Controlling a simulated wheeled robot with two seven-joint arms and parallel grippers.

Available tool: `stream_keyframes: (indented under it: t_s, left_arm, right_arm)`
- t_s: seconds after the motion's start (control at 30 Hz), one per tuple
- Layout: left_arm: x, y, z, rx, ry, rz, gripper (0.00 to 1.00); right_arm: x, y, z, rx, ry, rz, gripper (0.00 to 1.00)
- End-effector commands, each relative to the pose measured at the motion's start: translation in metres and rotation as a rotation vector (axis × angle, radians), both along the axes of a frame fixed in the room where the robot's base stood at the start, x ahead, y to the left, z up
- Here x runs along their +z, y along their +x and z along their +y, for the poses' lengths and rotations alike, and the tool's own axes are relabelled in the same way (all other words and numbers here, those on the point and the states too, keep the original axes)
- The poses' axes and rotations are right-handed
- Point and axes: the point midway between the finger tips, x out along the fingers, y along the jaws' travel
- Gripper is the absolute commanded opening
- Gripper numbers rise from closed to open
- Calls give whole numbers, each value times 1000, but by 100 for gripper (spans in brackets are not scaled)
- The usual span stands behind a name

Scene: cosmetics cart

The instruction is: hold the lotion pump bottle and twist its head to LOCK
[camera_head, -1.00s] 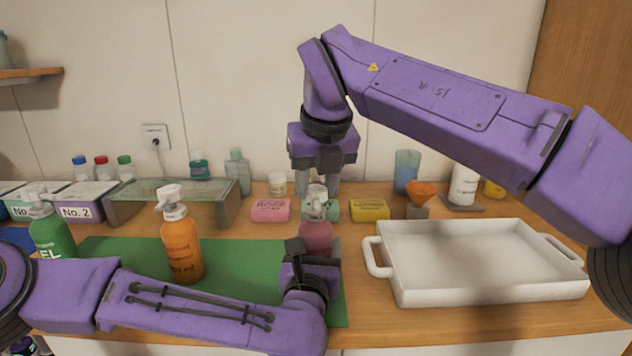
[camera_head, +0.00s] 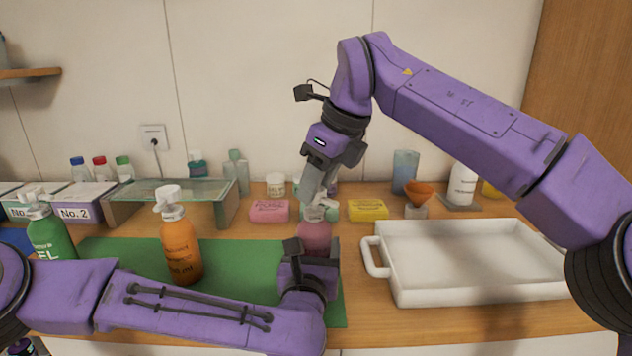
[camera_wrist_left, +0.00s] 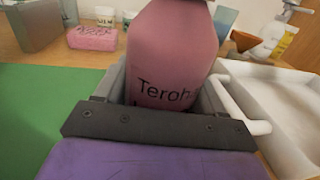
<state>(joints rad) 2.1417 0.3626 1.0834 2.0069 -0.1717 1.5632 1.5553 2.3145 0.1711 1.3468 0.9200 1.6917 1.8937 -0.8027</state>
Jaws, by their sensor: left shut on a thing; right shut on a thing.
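The pink lotion pump bottle (camera_head: 314,236) stands upright at the right end of the green mat. In the left wrist view its pink body (camera_wrist_left: 172,50) fills the middle, with part of a printed label showing. My left gripper (camera_head: 312,254) is shut around the lower body of the bottle; its jaws (camera_wrist_left: 168,95) sit on both sides of it. My right gripper (camera_head: 317,199) comes down from above at a tilt and is shut on the white pump head (camera_head: 316,212). The fingers hide much of the head, so the nozzle's direction is hard to tell.
A white tray (camera_head: 400,284) stands close on the right. An orange pump bottle (camera_head: 180,245) and a green one (camera_head: 47,232) stand left. Soaps, pink (camera_head: 269,210) and yellow (camera_head: 368,210), lie behind. The green mat (camera_head: 235,262) is clear between the orange and pink bottles.

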Motion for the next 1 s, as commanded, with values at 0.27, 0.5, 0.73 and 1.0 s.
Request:
stream_keyframes:
  t_s: [0.27, 0.5, 0.73, 1.0]
  left_arm:
    - [1, 0, 0, 1, -1, -1, 28]
    - [1, 0, 0, 1, -1, -1, 28]
    - [0, 0, 0, 1, -1, -1, 28]
    - [0, 0, 0, 1, -2, -1, 28]
  right_arm:
    - [0, 2, -1, 250, 2, 1, 10]
    - [0, 4, -2, 435, 0, 1, 10]
    - [0, 5, -2, 557, -2, 0, 10]
    - [0, 5, -2, 623, -1, -2, 10]
